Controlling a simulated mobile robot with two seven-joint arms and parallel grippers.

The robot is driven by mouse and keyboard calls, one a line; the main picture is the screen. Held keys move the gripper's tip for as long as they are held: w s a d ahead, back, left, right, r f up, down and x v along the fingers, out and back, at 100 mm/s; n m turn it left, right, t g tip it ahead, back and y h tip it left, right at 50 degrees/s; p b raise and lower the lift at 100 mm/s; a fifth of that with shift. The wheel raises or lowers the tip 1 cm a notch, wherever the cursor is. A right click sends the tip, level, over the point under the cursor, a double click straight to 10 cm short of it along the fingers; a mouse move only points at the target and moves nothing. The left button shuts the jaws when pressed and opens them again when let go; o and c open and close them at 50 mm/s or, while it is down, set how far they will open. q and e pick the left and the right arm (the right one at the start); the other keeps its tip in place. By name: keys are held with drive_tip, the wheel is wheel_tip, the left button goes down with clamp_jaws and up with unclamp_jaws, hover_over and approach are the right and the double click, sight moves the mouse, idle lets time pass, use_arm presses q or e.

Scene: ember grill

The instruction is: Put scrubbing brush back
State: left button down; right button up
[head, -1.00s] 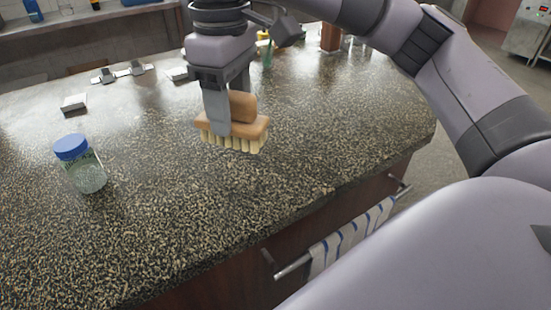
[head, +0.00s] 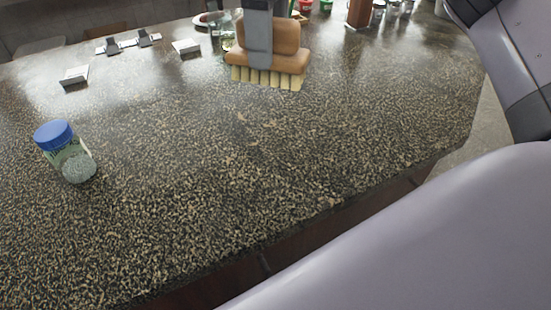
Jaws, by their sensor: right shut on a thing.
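The scrubbing brush (head: 283,62) has a wooden body with a raised grip block and pale bristles pointing down. It is at the top middle of the head view, over the dark speckled counter (head: 250,180). My right gripper (head: 259,45) comes down from the top edge and is shut on the brush's wooden grip, with one grey finger showing in front. The other finger is hidden behind the brush. I cannot tell exactly how high the bristles are above the counter. My left gripper is not in view.
A clear jar with a blue lid (head: 66,151) stands on the counter at left. Small white blocks (head: 186,46) and a metal piece with dark clips (head: 128,43) lie toward the back. A glass, a wooden block (head: 359,13) and several small containers stand at the far edge. The counter's middle is clear.

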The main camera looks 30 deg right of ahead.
wheel_tip(320, 180, down, 20)
drive_tip(key=shift+r+b, duration=0.1)
drive_tip(key=shift+b, duration=0.5)
drive_tip(key=shift+f, duration=0.2)
drive_tip(key=o, duration=1)
